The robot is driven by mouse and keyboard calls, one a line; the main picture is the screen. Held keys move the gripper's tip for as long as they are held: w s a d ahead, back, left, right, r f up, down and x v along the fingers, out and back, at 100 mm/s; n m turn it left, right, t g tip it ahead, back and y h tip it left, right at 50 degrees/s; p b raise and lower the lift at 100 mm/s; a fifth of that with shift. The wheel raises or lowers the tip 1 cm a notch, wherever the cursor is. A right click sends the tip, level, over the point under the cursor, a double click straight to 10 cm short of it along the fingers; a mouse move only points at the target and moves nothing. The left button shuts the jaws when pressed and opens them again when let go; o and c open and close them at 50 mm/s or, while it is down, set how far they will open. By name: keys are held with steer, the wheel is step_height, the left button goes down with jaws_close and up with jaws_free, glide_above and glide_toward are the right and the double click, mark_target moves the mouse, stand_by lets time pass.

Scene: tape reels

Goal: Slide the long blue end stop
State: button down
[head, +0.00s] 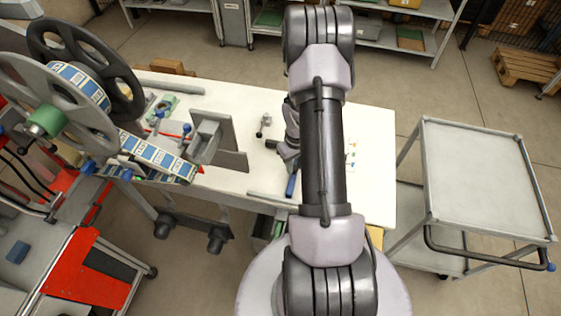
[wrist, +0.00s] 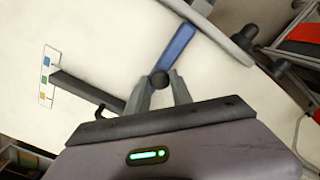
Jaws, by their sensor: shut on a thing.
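The long blue end stop (wrist: 178,48) shows in the wrist view as a flat blue bar running away from my fingers to the upper right. A dark round knob (wrist: 158,79) sits at its near end. My gripper (wrist: 160,88) is shut on this knob, with one finger on each side. In the head view part of the blue end stop (head: 291,185) shows on the white table, left of my arm. My arm hides most of my gripper and the knob there.
The white table (head: 230,107) carries a grey upright plate (head: 215,143) and a grey rail (head: 272,199) near its front edge. A small colour-marked card (wrist: 46,76) lies left of my gripper. Large reels (head: 50,95) stand at left, a grey cart (head: 480,175) at right.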

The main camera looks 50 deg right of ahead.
steer(key=shift+d, duration=0.1)
steer(key=c, duration=1.1)
jaws_free()
steer(key=shift+c, duration=0.2)
step_height(320, 180, up, 18)
steer(key=p, duration=0.4)
steer(key=shift+f, duration=0.25)
